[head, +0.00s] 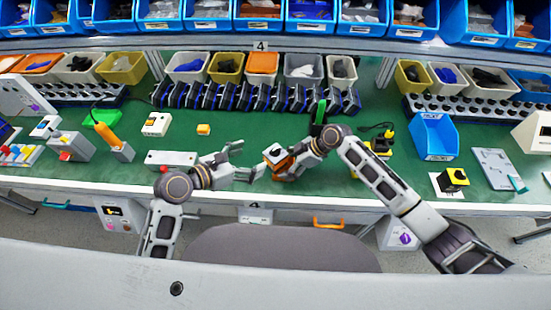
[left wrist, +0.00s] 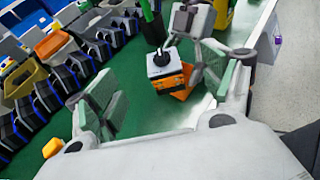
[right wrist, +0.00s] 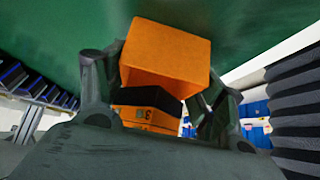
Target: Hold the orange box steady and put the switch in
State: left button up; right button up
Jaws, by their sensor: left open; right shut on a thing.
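The switch (head: 276,153) has a white top, a black knob and orange-and-black sides; in the left wrist view (left wrist: 165,64) it stands upright, slightly tilted. The orange box (right wrist: 165,55) lies between my right fingers, against the switch's lower end. It peeks out under the switch in the left wrist view (left wrist: 182,94). I cannot tell how far the switch is inside. My right gripper (head: 293,168) is shut on the box over the table's front part. My left gripper (head: 246,163) is open and empty, left of the switch, its fingers pointing toward it.
The green table (head: 250,135) is clear behind the grippers up to a row of black-and-blue parts (head: 255,97). A small yellow-orange block (head: 203,129) lies left. A blue bin (head: 434,137) and a yellow-and-black switch (head: 453,180) stand right. The table's front edge is close.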

aim_at(272, 151)
pick_arm(q)
jog(key=shift+x, duration=3.4)
jog(key=shift+w, duration=0.1)
jog(key=shift+f+x, duration=0.25)
jog(key=shift+x, duration=2.2)
jog(key=c, duration=1.7)
